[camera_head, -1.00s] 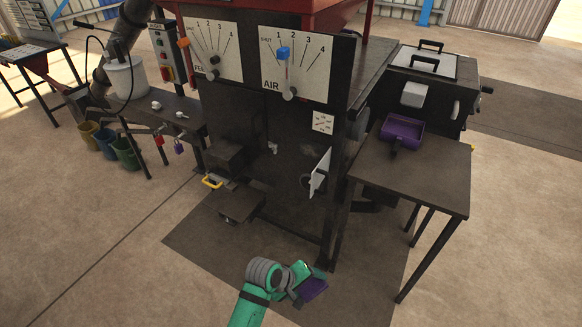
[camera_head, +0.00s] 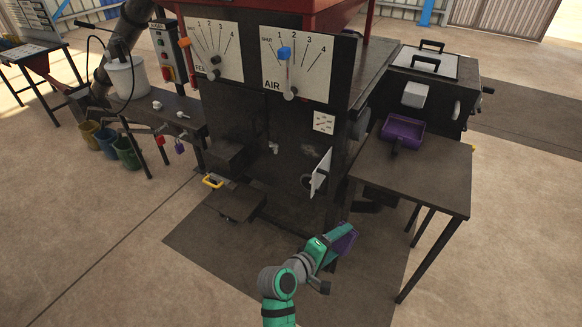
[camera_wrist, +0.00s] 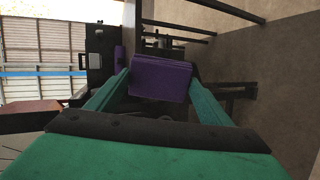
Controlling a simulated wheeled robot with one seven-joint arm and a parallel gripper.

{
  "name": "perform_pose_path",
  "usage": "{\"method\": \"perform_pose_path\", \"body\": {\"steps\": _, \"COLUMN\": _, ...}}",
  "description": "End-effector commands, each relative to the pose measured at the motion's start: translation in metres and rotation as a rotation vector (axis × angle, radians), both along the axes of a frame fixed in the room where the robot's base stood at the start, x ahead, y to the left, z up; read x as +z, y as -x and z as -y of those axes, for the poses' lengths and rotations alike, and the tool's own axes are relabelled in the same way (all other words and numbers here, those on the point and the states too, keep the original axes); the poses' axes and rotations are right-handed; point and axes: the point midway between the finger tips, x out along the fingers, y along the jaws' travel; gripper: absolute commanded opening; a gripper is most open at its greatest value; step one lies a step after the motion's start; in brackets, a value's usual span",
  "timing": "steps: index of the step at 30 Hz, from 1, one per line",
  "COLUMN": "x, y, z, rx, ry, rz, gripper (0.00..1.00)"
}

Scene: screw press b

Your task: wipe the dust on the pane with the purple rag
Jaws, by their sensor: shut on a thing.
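The purple rag (camera_head: 346,239) is a folded pad in my gripper (camera_head: 338,237), low in front of the press's right front post. The wrist view shows the rag (camera_wrist: 160,78) between the two green fingers, which are shut on it. A white, flat panel (camera_head: 321,172) stands out from the press front, above and left of the rag, seen nearly edge-on. I cannot tell whether it carries the pane. The rag is apart from it. No dust on a pane can be made out.
A side table (camera_head: 425,178) with a purple tray (camera_head: 403,131) stands right of my gripper. The AIR lever plate (camera_head: 296,62) is above. Floor in front of the press is clear.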

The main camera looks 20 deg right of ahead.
Motion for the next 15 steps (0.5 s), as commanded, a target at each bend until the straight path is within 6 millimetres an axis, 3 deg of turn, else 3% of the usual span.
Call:
{"method": "perform_pose_path", "body": {"steps": 4, "x": 0.02, "y": -0.006, "z": 0.005, "rx": 0.036, "ry": 0.055, "rz": 0.025, "gripper": 0.48}}
{"method": "perform_pose_path", "body": {"steps": 15, "x": 0.029, "y": -0.009, "z": 0.006, "rx": 0.054, "ry": 0.08, "rz": 0.033, "gripper": 0.48}}
